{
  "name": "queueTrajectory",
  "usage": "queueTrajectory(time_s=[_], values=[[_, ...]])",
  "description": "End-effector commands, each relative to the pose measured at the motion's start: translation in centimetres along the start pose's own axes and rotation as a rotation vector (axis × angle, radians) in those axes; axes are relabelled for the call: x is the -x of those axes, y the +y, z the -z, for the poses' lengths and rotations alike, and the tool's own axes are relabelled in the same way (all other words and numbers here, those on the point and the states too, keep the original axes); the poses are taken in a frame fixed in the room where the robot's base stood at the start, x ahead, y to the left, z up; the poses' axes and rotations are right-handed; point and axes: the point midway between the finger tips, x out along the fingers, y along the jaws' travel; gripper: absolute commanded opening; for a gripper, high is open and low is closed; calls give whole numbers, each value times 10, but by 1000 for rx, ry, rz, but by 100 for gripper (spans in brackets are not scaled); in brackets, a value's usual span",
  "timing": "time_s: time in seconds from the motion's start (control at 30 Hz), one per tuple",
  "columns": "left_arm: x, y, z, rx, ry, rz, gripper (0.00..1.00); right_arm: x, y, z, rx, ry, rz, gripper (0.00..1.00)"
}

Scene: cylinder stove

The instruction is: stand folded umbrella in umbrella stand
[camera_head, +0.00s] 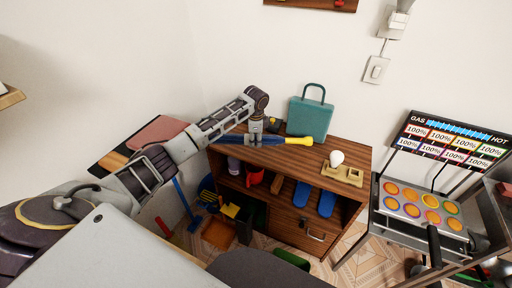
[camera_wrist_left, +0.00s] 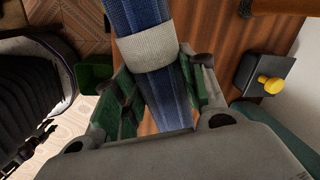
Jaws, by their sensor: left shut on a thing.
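A folded blue umbrella with a yellow end (camera_head: 299,140) lies level across the top of the wooden cabinet, or just above it; I cannot tell whether it touches. My left gripper (camera_head: 255,138) points down at the umbrella's middle and is shut on it. In the left wrist view, the blue umbrella (camera_wrist_left: 165,95) with its pale band passes between the green-padded fingers. I cannot make out for sure which thing is the umbrella stand; an open brown box (camera_head: 218,234) is on the floor left of the cabinet. My right gripper is not in view.
The wooden cabinet (camera_head: 300,222) has open shelves with blue slippers (camera_head: 326,203). On its top stand a teal bag (camera_head: 308,117) and a white bulb (camera_head: 336,158) on a beige base. A blue broom (camera_head: 186,203) leans at left. A stove-like stand (camera_head: 418,207) is at right.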

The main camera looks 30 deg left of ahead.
Motion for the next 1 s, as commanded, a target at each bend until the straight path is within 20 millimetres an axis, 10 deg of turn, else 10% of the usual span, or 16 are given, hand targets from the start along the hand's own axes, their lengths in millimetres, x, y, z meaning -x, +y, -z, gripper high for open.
queueTrajectory(time_s=[1.0], values=[[-49,7,0,0,0,2,11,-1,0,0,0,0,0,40]])
